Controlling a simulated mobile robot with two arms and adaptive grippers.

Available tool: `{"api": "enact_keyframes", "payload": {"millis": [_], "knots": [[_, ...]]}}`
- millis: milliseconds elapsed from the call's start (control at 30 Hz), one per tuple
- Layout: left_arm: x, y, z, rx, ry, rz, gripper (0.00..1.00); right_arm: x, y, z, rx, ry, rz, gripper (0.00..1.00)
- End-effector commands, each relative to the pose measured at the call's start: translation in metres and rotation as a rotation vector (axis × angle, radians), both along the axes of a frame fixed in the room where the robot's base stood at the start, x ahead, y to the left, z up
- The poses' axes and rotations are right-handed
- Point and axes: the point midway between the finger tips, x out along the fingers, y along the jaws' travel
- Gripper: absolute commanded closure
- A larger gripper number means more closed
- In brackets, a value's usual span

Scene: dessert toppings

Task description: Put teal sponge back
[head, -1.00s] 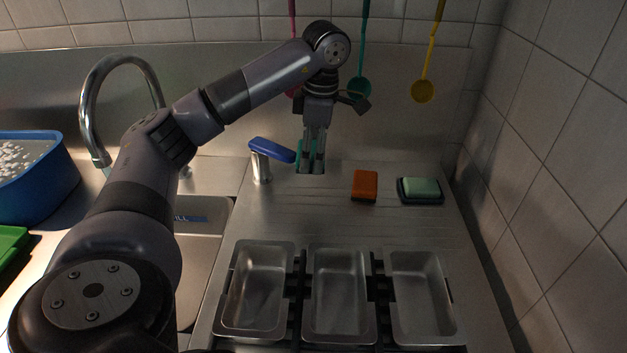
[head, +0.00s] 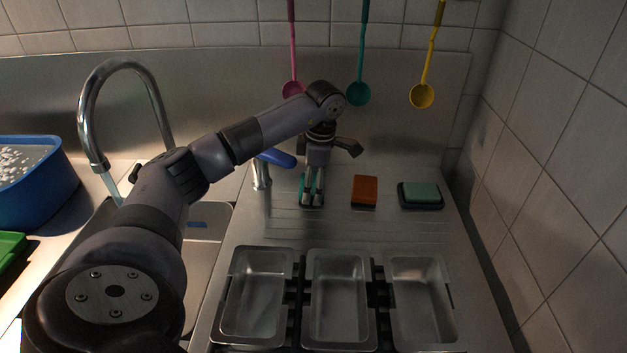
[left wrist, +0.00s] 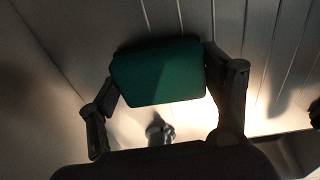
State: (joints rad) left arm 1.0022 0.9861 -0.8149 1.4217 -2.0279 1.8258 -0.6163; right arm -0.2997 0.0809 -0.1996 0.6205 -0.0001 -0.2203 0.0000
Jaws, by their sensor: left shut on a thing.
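My left gripper (head: 312,203) is over the metal drainboard, left of the orange sponge. Its fingers are shut on the teal sponge (left wrist: 158,75), which lies between them in the left wrist view. In the head view the fingers mostly cover the teal sponge, with edges showing beside them. I cannot tell whether it touches the board. My right gripper is not in view.
A blue-handled tap (head: 262,175) stands close on the left. Three metal pans (head: 338,262) are in front. Ladles (head: 359,94) hang behind.

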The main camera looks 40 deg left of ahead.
Motion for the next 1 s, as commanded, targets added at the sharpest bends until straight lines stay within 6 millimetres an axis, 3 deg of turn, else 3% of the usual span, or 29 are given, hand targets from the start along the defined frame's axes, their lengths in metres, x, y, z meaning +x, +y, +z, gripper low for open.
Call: {"api": "enact_keyframes", "payload": {"millis": [300, 333, 633, 1000], "knots": [[0.0001, 0.0, -0.003, 0.0, -0.001, 0.0, 0.49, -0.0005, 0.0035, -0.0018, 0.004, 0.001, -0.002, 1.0], [0.0001, 0.0, -0.0031, 0.0, -0.001, 0.0, 0.27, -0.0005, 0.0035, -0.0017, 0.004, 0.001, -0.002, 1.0], [0.0001, 0.0, -0.0024, 0.0, -0.001, 0.0, 0.07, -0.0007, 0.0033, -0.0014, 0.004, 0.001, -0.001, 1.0], [0.0002, -0.0001, 0.0014, 0.0, -0.003, 0.001, 0.07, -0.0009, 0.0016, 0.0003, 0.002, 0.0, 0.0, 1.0]]}}
